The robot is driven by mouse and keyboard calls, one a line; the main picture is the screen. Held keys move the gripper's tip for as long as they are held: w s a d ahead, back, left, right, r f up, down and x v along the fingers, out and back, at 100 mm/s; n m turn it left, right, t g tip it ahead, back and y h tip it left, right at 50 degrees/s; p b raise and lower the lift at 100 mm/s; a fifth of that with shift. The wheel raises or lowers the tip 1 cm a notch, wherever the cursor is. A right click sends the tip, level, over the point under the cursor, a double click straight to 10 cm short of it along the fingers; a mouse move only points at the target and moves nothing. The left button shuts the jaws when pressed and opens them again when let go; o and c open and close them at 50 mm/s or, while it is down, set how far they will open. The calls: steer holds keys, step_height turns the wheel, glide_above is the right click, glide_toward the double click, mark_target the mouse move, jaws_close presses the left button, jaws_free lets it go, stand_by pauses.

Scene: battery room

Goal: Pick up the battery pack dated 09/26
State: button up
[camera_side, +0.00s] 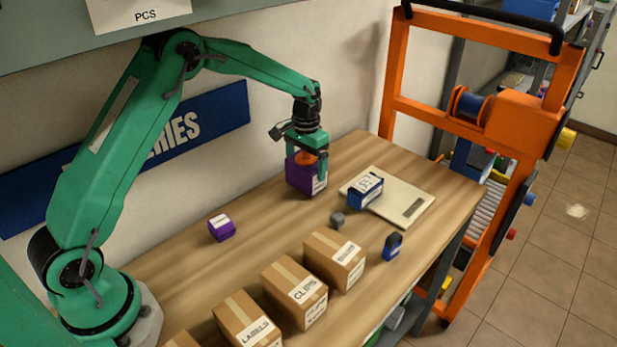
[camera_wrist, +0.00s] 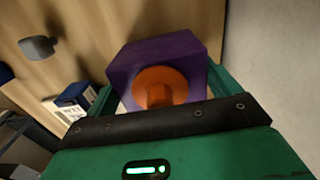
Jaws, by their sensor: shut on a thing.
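A purple battery pack (camera_side: 299,180) with an orange round cap and a white label is held in my gripper (camera_side: 309,160), at the back of the bench. In the wrist view the pack (camera_wrist: 150,55) sits between the green fingers, its orange cap toward the camera. My gripper (camera_wrist: 160,95) is shut on it. The date on its label is too small to read. I cannot tell whether the pack touches the bench. A smaller purple pack (camera_side: 221,228) stands to the left. A blue pack (camera_side: 365,189) with a white label lies on a pale flat scale (camera_side: 411,201).
Several cardboard boxes, among them one marked CLIPS (camera_side: 295,291), line the front of the bench. A small grey object (camera_side: 337,219) and a dark blue item (camera_side: 392,246) stand nearer the right. An orange frame (camera_side: 515,110) stands past the right end. Bare wood lies left of centre.

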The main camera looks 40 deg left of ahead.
steer(key=shift+r, duration=0.6)
step_height(320, 180, up, 2)
steer(key=shift+w+r, duration=0.1)
steer(key=s+d+r, duration=0.5)
steer(key=d+r, duration=0.2)
steer(key=d, duration=0.3)
steer(key=shift+s+d, duration=0.15)
steer(key=shift+d, duration=0.1)
